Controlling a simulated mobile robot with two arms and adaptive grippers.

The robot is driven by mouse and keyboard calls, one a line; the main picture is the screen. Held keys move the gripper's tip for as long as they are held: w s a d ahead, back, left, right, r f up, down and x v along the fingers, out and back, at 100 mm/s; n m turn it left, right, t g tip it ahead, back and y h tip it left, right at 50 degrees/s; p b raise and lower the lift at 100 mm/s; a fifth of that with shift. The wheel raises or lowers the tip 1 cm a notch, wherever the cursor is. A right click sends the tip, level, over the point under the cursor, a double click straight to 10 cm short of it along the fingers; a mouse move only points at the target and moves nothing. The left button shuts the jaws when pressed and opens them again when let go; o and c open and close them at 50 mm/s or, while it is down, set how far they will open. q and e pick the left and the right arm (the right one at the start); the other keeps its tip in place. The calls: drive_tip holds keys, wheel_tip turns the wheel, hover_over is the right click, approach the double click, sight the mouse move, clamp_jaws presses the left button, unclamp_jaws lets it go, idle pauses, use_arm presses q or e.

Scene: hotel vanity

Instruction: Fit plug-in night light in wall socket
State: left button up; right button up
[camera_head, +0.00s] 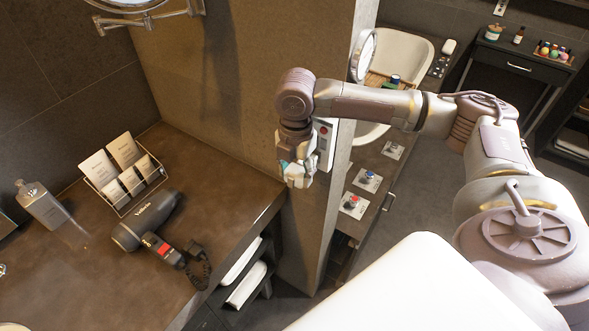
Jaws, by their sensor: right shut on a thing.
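My right gripper (296,178) points down close in front of the stone pillar, beyond the right end of the counter. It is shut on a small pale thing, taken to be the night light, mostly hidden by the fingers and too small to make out. A white panel with a red spot (324,133) shows just right of the gripper, partly behind the wrist. I cannot tell if it is the wall socket or if the held thing touches it. My left gripper is not in view.
The pillar (240,90) stands close to my right arm. Small items on cards (353,205) lie beyond it.

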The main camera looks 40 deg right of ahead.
use_arm(q)
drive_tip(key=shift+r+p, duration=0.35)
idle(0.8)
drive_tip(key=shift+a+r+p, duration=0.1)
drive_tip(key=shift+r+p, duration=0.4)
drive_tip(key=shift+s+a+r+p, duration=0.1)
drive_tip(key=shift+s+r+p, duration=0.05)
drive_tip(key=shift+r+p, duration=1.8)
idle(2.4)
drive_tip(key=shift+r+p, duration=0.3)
drive_tip(key=shift+p, duration=0.05)
idle(1.7)
